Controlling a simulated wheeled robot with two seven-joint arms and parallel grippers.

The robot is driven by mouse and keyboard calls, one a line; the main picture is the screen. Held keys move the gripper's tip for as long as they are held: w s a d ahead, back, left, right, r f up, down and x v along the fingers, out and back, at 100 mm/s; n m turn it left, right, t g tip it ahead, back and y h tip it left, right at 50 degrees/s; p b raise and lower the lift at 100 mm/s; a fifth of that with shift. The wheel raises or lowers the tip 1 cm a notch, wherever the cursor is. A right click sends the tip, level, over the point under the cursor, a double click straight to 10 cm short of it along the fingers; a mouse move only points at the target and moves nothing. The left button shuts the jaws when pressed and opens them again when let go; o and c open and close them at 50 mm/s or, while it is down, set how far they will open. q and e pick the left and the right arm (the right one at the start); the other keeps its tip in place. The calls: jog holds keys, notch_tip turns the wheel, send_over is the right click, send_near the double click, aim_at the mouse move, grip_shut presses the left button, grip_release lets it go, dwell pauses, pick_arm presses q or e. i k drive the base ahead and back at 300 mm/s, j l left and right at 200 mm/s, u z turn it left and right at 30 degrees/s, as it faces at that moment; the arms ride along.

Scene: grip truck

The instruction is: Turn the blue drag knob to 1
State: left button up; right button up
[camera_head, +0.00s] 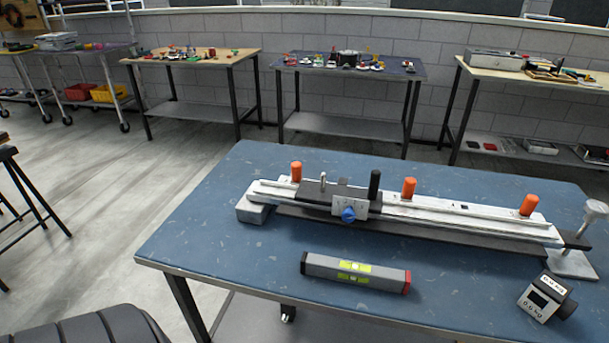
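The blue drag knob (348,215) is on the front of a grey plate on the slider carriage (352,199). The carriage sits toward the left part of a long white rail (470,223). The number the knob points to is too small to read. A black upright handle (375,184) stands just right of the knob on the carriage. Neither of my grippers is in the picture, and nothing is touching the knob.
Orange pegs (409,187) stand along the rail. A grey spirit level (356,271) lies in front of it. The blue table (215,230) is bare at left. Several workbenches stand behind.

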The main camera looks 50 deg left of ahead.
aim_at(348, 215)
jog(key=i+u, duration=0.15)
jog(key=u, duration=0.25)
jog(key=i+u, duration=0.15)
jog(key=u, duration=0.25)
jog(key=i+l+u, duration=0.1)
jog(key=u, duration=0.3)
jog(key=i+l+u, duration=0.1)
jog(key=u, duration=0.3)
jog(key=k+u, duration=0.15)
jog(key=k, duration=0.1)
